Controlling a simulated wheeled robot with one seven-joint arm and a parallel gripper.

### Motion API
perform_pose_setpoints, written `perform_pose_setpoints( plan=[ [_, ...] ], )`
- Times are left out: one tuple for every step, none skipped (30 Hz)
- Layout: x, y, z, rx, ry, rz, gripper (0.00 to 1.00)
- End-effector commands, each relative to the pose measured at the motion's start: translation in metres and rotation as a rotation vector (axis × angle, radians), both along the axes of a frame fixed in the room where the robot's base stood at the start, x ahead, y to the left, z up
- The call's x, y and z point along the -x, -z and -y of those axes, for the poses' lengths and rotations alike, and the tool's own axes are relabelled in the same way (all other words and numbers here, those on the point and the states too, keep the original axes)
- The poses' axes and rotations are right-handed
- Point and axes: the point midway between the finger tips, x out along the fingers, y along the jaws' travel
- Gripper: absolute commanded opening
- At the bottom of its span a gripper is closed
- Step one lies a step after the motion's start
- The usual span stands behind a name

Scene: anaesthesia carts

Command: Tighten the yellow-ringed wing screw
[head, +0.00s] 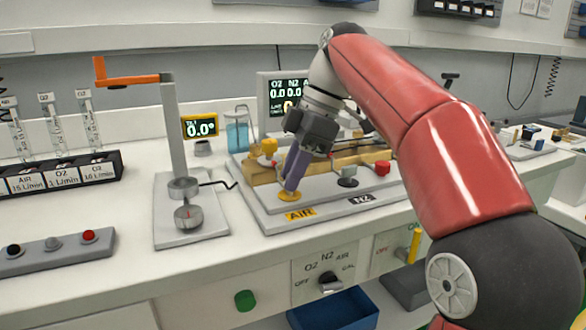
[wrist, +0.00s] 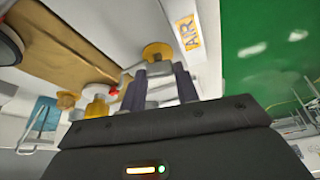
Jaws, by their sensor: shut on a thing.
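The yellow-ringed wing screw (head: 289,197) stands on the grey plate next to the yellow AIR label (head: 300,214). Only its yellow base ring shows clearly in the head view; my fingers hide its upper part. In the wrist view the yellow ring (wrist: 157,50) shows beyond my fingertips, with grey metal between the fingers. My gripper (head: 291,184) reaches down to the screw at a slant and is shut on its wing. Its two dark purple fingers also show in the wrist view (wrist: 160,78), one on each side of the screw.
A grey knob (head: 348,176) by the N2 label and a red knob (head: 382,168) stand to the right. A stand with an orange crank (head: 132,79) is at the left.

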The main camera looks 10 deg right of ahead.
Motion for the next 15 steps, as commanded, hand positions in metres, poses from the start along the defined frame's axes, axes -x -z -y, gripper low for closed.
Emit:
perform_pose_setpoints(
  plan=[
    [0.0001,0.0,-0.0001,0.0,0.004,0.001,0.08],
    [0.0001,0.0,-0.0001,0.0,0.006,0.001,0.08],
    [0.0003,0.0001,-0.0001,0.001,0.012,0.0,0.08],
    [0.0004,0.0,-0.0002,0.001,0.018,0.0,0.08],
    [0.0005,0.0001,-0.0003,0.001,0.026,0.0,0.08],
    [0.0005,0.0002,-0.0004,0.001,0.038,0.0,0.08],
    [0.0006,0.0003,-0.0003,0.002,0.049,0.001,0.08],
    [0.0006,0.0004,-0.0001,0.002,0.063,0.001,0.08],
    [0.0007,0.0005,-0.0001,0.002,0.084,0.001,0.08],
    [0.001,0.0005,-0.0001,0.003,0.099,0.001,0.08],
    [0.0012,0.0003,-0.0004,0.003,0.118,0.001,0.08],
    [0.0013,0.0003,-0.0005,0.003,0.146,0.002,0.08],
    [0.0015,0.0005,-0.0007,0.002,0.168,0.002,0.08],
    [0.0018,0.0005,-0.0009,0.002,0.191,0.001,0.08],
    [0.002,0.0002,-0.0009,0.002,0.225,0.001,0.08]
  ],
)
